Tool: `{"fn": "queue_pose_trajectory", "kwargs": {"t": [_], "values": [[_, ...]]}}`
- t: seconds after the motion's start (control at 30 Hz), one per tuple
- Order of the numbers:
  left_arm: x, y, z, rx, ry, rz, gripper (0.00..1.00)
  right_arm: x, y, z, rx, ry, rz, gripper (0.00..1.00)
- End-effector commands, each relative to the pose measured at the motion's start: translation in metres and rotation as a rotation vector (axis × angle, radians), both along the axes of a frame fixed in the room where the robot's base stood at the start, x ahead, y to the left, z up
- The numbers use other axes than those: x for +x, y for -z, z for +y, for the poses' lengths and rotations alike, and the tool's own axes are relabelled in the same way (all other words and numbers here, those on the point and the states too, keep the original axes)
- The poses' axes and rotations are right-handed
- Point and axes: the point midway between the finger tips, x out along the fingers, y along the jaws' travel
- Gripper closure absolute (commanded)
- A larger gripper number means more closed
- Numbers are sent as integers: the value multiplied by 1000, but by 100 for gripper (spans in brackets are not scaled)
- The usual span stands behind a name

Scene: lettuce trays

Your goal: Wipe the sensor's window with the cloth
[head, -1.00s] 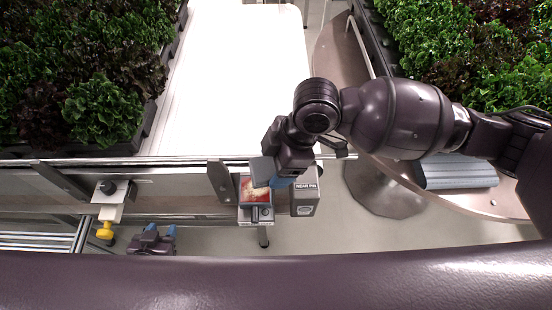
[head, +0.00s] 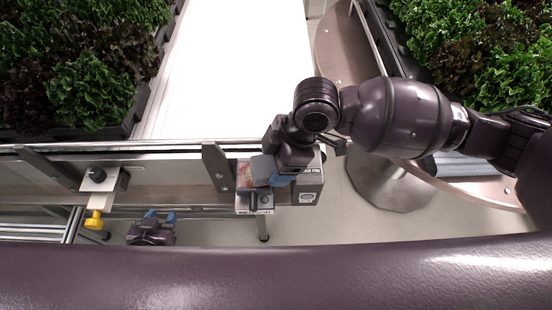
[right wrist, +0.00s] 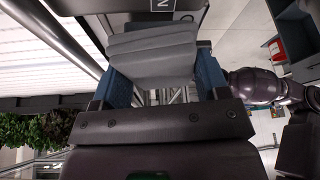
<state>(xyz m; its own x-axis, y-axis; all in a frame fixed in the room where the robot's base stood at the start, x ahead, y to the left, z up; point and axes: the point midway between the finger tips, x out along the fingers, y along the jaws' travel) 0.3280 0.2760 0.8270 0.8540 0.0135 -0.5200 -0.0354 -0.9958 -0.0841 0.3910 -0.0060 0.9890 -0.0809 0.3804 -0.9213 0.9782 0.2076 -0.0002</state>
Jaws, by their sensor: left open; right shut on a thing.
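My right gripper (head: 272,174) is shut on a grey folded cloth (head: 262,168). The right wrist view shows the cloth (right wrist: 152,55) between the blue fingers. In the head view the cloth lies over part of a red-and-cream face (head: 244,176), which looks like the sensor's window, on a small grey unit (head: 254,203) at the rail. I cannot tell whether the cloth touches it. The rest of that face is hidden by the cloth and gripper. My left gripper (head: 159,216) is open and empty, low at the left, below the rail.
A grey box lettered PIN (head: 308,186) stands right beside the unit. A bracket with a black knob (head: 97,175) and a yellow knob (head: 95,222) are left on the rail. A white belt (head: 230,70) lies behind, with lettuce trays on both sides.

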Motion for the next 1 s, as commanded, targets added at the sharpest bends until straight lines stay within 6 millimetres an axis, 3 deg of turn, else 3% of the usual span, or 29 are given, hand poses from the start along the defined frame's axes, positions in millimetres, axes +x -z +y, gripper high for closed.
{"fn": "queue_pose_trajectory", "kwargs": {"t": [1.0], "values": [[-3, 4, 1, 2, -1, 4, 57, 0, 7, 0, 0, 0, -1, 51]]}}
